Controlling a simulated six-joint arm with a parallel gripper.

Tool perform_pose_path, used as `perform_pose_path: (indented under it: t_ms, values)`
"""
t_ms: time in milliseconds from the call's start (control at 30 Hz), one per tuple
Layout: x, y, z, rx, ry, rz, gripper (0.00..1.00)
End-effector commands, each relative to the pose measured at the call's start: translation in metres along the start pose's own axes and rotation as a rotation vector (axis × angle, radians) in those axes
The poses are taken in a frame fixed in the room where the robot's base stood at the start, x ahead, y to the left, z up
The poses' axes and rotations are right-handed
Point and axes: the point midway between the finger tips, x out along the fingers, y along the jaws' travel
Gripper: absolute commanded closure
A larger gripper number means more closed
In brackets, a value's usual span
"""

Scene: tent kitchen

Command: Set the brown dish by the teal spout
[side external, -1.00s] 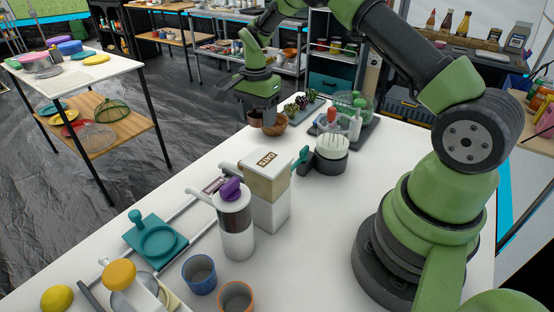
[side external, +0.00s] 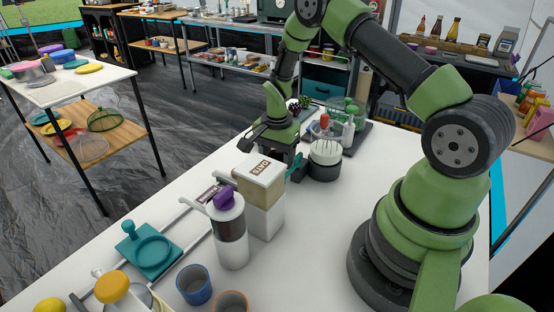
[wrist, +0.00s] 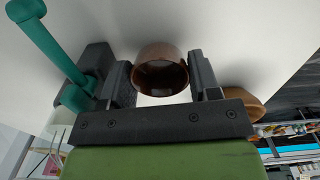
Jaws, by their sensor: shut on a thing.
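The brown dish (wrist: 162,72), a small round dark-brown glossy bowl, sits between the two fingers of my gripper (wrist: 163,80) in the wrist view. My gripper is shut on it. The teal spout (wrist: 45,45) is at the left of the wrist view, joined to a dark block close beside the left finger. In the side view my gripper (side external: 281,153) is low over the white table, behind the cream-and-white box. The teal spout (side external: 298,166) shows just right of it, by the dark round-based device. The dish is hidden in the side view.
A lighter wooden bowl (wrist: 243,103) lies partly behind the right finger. The cream-and-white box (side external: 262,198) and a purple-topped grinder (side external: 229,230) stand in front of my gripper. A dark round-based device with a white top (side external: 325,160) is to its right. A teal press (side external: 150,249) lies nearer the camera.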

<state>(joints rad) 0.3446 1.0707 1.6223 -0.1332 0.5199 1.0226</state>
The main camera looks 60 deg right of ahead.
Motion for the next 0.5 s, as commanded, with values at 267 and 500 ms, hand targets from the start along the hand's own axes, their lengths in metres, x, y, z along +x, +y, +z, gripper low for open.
perform_pose_path:
  t_ms: [267, 500]
  values:
    - [0.0118, -0.0003, -0.0001, 0.000, 0.001, -0.001, 0.57]
    - [0.0148, 0.0000, 0.0001, 0.001, 0.000, 0.000, 0.39]
